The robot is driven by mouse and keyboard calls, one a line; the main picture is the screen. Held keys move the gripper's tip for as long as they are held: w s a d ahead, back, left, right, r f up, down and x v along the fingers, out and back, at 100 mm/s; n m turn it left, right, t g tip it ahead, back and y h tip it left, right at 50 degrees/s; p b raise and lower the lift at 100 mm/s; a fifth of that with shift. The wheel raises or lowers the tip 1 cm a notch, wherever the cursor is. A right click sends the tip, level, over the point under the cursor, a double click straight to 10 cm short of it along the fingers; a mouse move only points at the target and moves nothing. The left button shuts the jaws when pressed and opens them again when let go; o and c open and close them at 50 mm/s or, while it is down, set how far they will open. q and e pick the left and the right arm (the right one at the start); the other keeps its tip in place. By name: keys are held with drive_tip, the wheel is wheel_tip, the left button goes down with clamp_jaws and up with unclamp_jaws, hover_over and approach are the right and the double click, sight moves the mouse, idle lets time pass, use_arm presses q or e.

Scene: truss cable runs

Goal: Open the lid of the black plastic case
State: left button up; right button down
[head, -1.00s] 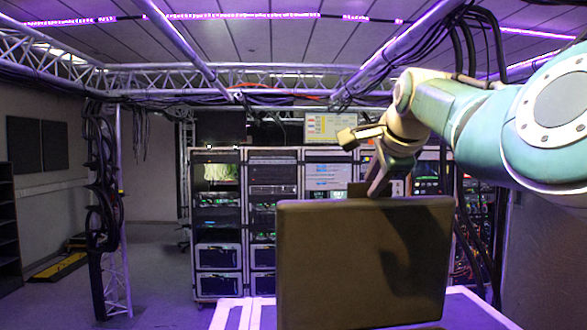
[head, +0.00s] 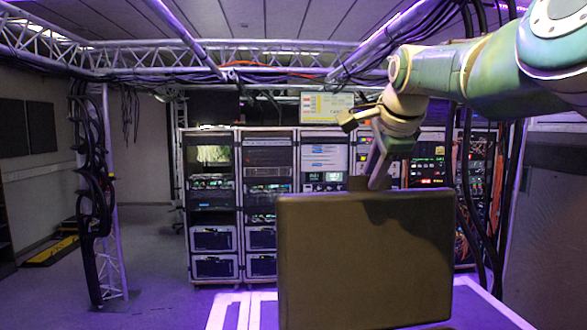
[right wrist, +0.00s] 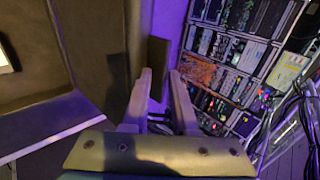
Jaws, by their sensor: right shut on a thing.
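The black plastic case's lid (head: 365,262) shows in the head view as a broad dark panel standing nearly upright, with its flat face toward me. A small dark tab (head: 357,183) sticks up from its top edge. My right gripper (head: 374,185) reaches down to this tab and is shut on it. In the right wrist view, my right gripper's fingers (right wrist: 160,82) lie on either side of the dark tab (right wrist: 157,62), and the lid and inside of the case (right wrist: 75,60) fill the left side. The case base is mostly hidden behind the lid in the head view. My left gripper is out of view.
The case stands on a table with a pale edge (head: 228,308). Equipment racks (head: 267,200) stand behind it. Dark cables (head: 470,225) hang to the right of the lid. A truss post with coiled cables (head: 95,200) stands at left, with open floor near it.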

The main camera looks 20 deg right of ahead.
drive_tip(key=shift+s+d+f, duration=0.1)
drive_tip(key=shift+s+f, duration=0.05)
drive_tip(key=shift+f, duration=0.2)
drive_tip(key=c, duration=0.9)
unclamp_jaws()
drive_tip(key=shift+s+r+b, duration=0.2)
drive_tip(key=shift+r+b, duration=0.05)
drive_tip(key=shift+b, duration=0.35)
drive_tip(key=b+v, duration=0.3)
drive_tip(key=v, duration=0.1)
drive_tip(key=b+v, duration=0.4)
drive_tip(key=v, duration=0.1)
drive_tip(key=shift+r, duration=0.45)
